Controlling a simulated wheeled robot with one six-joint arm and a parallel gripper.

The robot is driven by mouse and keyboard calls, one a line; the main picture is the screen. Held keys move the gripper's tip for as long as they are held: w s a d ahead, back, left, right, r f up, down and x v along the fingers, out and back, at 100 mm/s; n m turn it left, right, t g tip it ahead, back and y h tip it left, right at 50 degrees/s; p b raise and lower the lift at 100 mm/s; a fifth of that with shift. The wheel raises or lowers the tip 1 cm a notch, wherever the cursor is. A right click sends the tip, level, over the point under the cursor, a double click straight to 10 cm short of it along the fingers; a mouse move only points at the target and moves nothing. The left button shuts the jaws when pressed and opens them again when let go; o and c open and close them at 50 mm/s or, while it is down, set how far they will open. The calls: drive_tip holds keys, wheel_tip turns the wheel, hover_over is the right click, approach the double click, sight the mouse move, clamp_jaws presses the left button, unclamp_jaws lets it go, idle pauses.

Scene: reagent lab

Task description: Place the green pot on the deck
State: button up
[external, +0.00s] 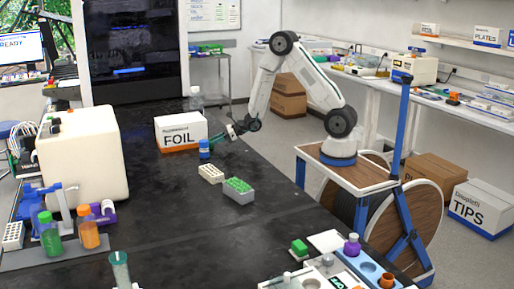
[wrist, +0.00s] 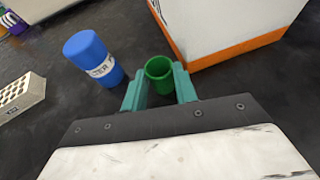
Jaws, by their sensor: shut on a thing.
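The green pot (wrist: 160,72) is a small open-topped green cylinder in the wrist view. It sits between the two teal fingers of my gripper (wrist: 161,88), which are shut on it. In the external view my gripper (external: 222,136) is low over the black bench, beside the FOIL box, and I cannot make out the pot there. Whether the pot touches the bench is unclear.
The FOIL box (external: 181,131) stands close by my gripper. A blue labelled bottle (wrist: 92,58) stands left of the pot in the wrist view. White (external: 211,173) and green-topped (external: 238,191) racks lie nearer. The bench between them and the deck is mostly clear.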

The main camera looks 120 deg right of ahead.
drive_tip(key=shift+f, duration=0.2)
drive_tip(key=o, duration=0.9)
drive_tip(key=shift+o, duration=0.2)
